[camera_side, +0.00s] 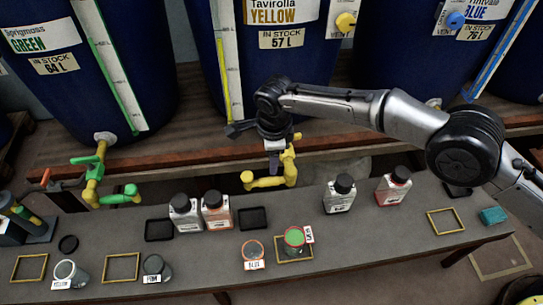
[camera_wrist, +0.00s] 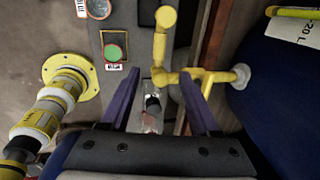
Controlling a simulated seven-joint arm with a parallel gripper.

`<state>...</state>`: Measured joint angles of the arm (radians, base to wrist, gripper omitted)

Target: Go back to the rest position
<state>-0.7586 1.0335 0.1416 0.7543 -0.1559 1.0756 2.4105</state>
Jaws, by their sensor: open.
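My gripper (camera_side: 275,165) is at the yellow vat's tap (camera_side: 268,180), above the back edge of the bench, and hides part of it in the side view. In the wrist view my gripper (camera_wrist: 160,100) has two purple fingers spread apart with nothing held between them. The yellow tap (camera_wrist: 165,48) rises just beyond the fingers, close to the right one; I cannot tell whether they touch. A black-capped bottle (camera_wrist: 153,106) shows between the fingers, lower down on the bench.
A jar with green content (camera_side: 294,236) stands in a yellow frame on the bench. Other jars (camera_side: 65,270) and capped bottles (camera_side: 185,212) stand along it. Blue vats (camera_side: 275,60) line the back, with a green tap (camera_side: 95,180) at left.

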